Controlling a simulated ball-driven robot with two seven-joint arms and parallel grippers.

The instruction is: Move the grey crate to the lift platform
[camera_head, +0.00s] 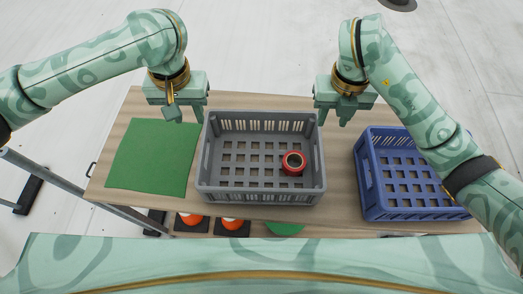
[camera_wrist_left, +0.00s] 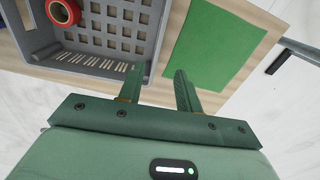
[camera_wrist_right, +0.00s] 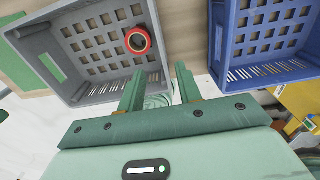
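The grey crate (camera_head: 258,198) stands upright on the wooden table, with slotted walls and a grid floor. A red ring-shaped roll (camera_head: 293,163) lies inside it, towards the right. My left gripper (camera_head: 187,112) is open and empty at the crate's far left corner; in the left wrist view its fingers (camera_wrist_left: 158,82) point past the crate wall and the green mat. My right gripper (camera_head: 333,114) is open and empty at the far right corner; in the right wrist view its fingers (camera_wrist_right: 159,80) show beside the crate's wall. Contact cannot be told. I cannot identify a lift platform.
A green mat (camera_head: 152,158) lies left of the crate on the table (camera_head: 340,200). A blue crate (camera_head: 405,208) stands at the right, under my right arm, with a strip of bare table between the crates. Orange and white objects (camera_head: 190,218) show below the near table edge.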

